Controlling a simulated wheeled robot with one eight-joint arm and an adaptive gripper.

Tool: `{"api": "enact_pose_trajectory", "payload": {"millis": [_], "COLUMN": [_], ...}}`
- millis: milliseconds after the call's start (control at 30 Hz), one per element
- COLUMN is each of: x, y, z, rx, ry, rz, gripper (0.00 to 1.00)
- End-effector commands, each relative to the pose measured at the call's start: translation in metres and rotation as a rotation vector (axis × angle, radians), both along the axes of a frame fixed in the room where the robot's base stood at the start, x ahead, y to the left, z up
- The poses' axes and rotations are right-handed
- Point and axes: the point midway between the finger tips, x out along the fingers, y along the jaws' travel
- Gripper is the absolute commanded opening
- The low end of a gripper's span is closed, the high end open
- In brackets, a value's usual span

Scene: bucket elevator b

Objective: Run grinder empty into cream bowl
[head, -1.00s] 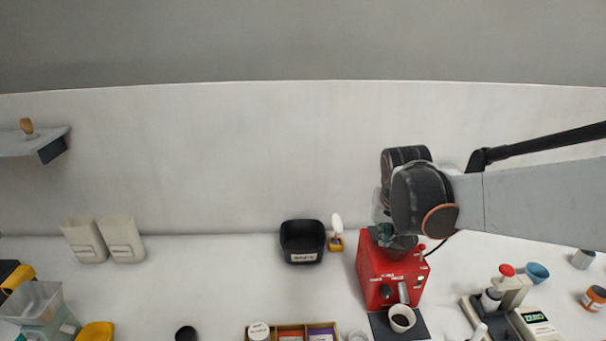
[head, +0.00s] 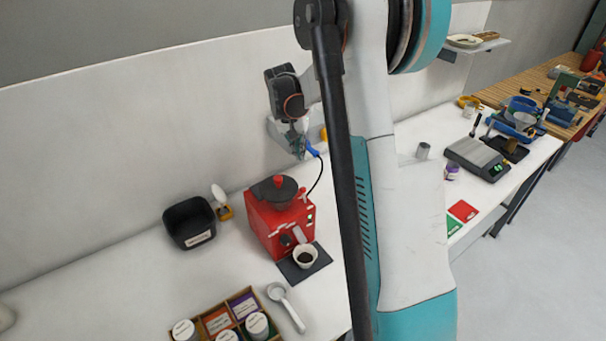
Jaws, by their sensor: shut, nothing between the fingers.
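The red grinder (head: 270,222) stands on the white table in the head view, with a dark round lid and red knob on top. The cream bowl (head: 306,258) sits on a dark mat (head: 317,270) at the grinder's front, below its spout, and holds dark grounds. A green light shows on the grinder's side. My gripper (head: 299,150) is above and behind the grinder, to its right, apart from it and pointing down. It is shut and empty. My arm hides part of the table on the right.
A black bin (head: 189,222) stands left of the grinder, with a white-and-yellow item (head: 222,203) between them. A wooden box of labelled jars (head: 228,325) and a grey scoop (head: 286,306) lie in front. A scale (head: 478,157) stands far right.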

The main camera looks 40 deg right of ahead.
Motion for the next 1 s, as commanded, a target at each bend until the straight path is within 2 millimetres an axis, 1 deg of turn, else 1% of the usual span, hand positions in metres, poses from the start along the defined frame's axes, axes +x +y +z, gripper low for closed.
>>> {"api": "enact_pose_trajectory", "payload": {"millis": [333,467,567,800,1000], "x": [0.000,0.001,0.000,0.001,0.001], "y": [-0.001,-0.002,-0.006,-0.016,-0.023], "z": [-0.001,-0.008,-0.020,-0.064,-0.097], "rx": [0.001,0.001,0.000,0.000,0.000], "ry": [0.000,0.000,0.000,0.000,0.000], "rz": [-0.001,-0.002,-0.002,-0.002,-0.001], "gripper": [0.00,0.00,0.00,0.00,0.00]}}
